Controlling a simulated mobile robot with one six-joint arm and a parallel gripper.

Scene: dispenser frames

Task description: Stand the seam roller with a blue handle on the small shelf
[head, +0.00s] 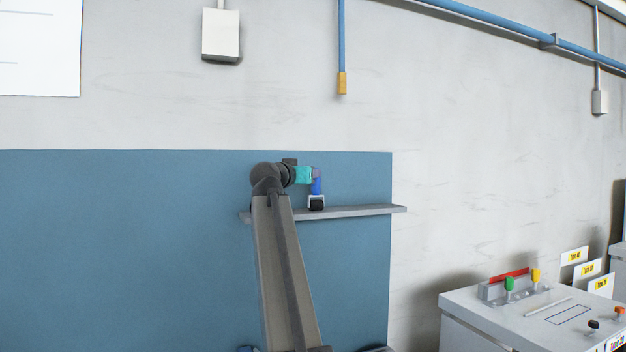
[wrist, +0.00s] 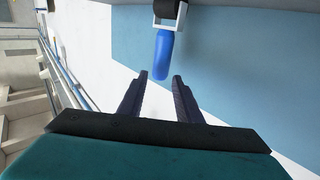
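The seam roller (head: 317,187) stands on the small shelf (head: 360,211) with its blue handle pointing up and its white fork and black roller at the bottom. In the wrist view the blue handle (wrist: 163,55) hangs down from the top of the picture, with the fork and part of the dark roller at the upper edge. My gripper (head: 315,173) is at the top end of the handle. In the wrist view my gripper (wrist: 161,76) is open, with the handle's end between the fingertips and a gap on both sides.
The shelf is fixed to a blue wall panel (head: 130,240), and its right part is bare. At the lower right stands a white workbench (head: 470,305) with small coloured-handled items and labels. A blue hanging pipe (head: 342,40) with a yellow end is above the shelf.

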